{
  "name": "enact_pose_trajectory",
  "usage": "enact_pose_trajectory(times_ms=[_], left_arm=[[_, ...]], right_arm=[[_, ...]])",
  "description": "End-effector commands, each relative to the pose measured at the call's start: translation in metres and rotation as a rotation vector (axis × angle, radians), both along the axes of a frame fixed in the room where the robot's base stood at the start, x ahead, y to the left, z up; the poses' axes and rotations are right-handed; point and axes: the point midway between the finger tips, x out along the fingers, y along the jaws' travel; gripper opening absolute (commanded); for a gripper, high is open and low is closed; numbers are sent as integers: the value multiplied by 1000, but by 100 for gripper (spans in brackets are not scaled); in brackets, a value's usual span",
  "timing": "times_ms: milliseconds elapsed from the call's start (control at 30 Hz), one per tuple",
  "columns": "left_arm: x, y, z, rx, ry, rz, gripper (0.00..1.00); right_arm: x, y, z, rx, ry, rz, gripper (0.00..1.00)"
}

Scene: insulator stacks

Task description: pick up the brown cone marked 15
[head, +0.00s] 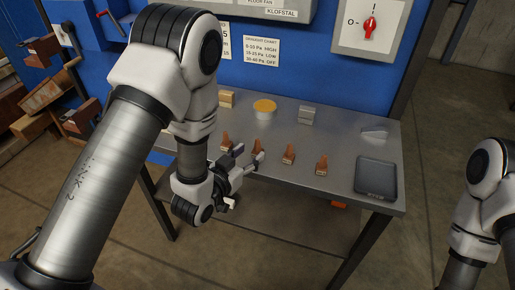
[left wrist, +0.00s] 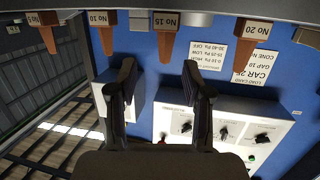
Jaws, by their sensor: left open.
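The brown cone marked 15 (head: 256,146) stands on the grey bench, second from the left in a row of brown cones. In the left wrist view, which is upside down, its label reads No 15 (left wrist: 166,22) and its tip points down. My left gripper (head: 250,154) is open and empty just in front of this cone. In the left wrist view its two fingertips (left wrist: 159,68) are spread, with the cone lying beyond the gap between them. I see no contact. My right gripper is out of view; only my right arm shows at the right edge.
Cone No 20 (left wrist: 246,52) and cone No 10 (left wrist: 106,36) stand close on either side. The grey bench (head: 345,135) also holds a yellow-topped round pot (head: 264,108), small blocks and a dark tray (head: 376,178). A blue panel (head: 300,75) rises behind.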

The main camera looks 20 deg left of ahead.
Motion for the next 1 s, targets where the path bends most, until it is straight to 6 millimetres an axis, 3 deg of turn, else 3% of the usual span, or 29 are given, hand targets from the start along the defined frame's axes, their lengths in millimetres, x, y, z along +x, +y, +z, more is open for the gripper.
enact_pose_trajectory(times_ms=[333,600,767,1000], left_arm=[[54,-6,-8,2,3,0,50],[61,-8,-11,1,6,1,50],[61,-8,-11,1,6,1,0],[61,-8,-11,2,6,1,0]], right_arm=[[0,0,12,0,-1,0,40],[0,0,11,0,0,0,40],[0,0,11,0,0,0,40],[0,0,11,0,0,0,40]])
